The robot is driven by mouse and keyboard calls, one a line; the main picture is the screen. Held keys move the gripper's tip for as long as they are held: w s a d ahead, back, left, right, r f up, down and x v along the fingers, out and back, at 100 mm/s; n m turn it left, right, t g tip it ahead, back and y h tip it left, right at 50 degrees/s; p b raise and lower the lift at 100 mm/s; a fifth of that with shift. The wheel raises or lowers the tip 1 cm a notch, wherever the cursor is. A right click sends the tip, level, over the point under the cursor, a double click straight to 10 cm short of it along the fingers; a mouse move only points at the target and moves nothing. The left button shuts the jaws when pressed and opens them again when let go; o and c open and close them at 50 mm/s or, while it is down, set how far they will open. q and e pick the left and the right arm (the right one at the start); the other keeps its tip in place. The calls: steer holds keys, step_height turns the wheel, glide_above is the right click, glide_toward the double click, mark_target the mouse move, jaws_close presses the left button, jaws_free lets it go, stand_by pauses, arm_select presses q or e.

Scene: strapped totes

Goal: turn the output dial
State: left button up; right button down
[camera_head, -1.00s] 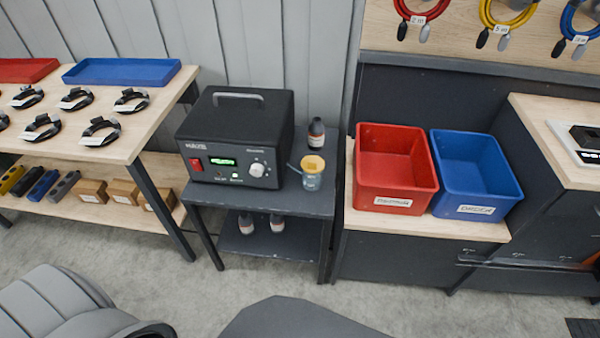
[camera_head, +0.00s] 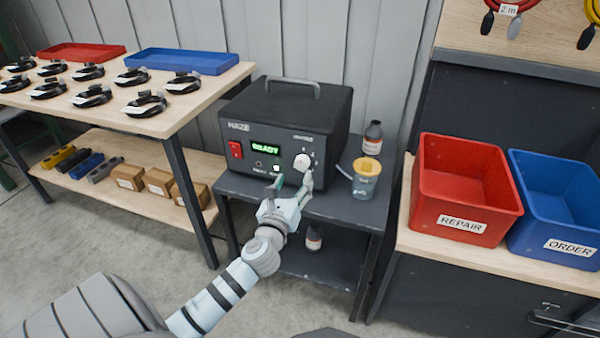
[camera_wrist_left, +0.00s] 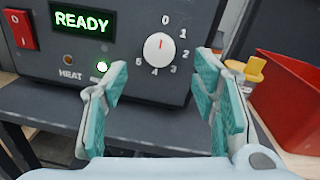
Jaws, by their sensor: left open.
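The output dial is a round white knob (camera_wrist_left: 159,49) on the front of a black HAZE machine (camera_head: 283,118). Its red mark points up, close to the 0 of a scale from 0 to 5. The dial also shows in the head view (camera_head: 302,162). The green display (camera_wrist_left: 82,22) reads READY, and a green lamp is lit below it. My left gripper (camera_wrist_left: 158,95) is open and empty in front of the panel, its fingers on either side of and below the dial, apart from it. In the head view the gripper (camera_head: 291,183) partly covers the panel's lower edge. My right gripper is out of view.
A jar with a yellow lid (camera_head: 366,178) stands close to the right of the gripper, with a dark bottle (camera_head: 373,138) behind it. A red bin (camera_head: 462,225) and a blue bin (camera_head: 560,232) stand further right. A red switch (camera_wrist_left: 19,29) is at the panel's left.

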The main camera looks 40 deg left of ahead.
mark_target(301, 165)
arm_select(q)
steer(key=b+x, duration=0.1)
steer(key=x, duration=0.4)
steer(key=shift+w+a+f, duration=0.1)
steer(key=shift+w+a, duration=0.05)
steer(key=shift+w, duration=0.2)
steer(key=shift+w+a, duration=0.15)
steer(key=shift+w, duration=0.2)
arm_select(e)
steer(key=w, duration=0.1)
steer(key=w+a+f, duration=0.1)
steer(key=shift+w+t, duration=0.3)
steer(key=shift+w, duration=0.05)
arm_select(q)
steer(key=c, duration=1.2)
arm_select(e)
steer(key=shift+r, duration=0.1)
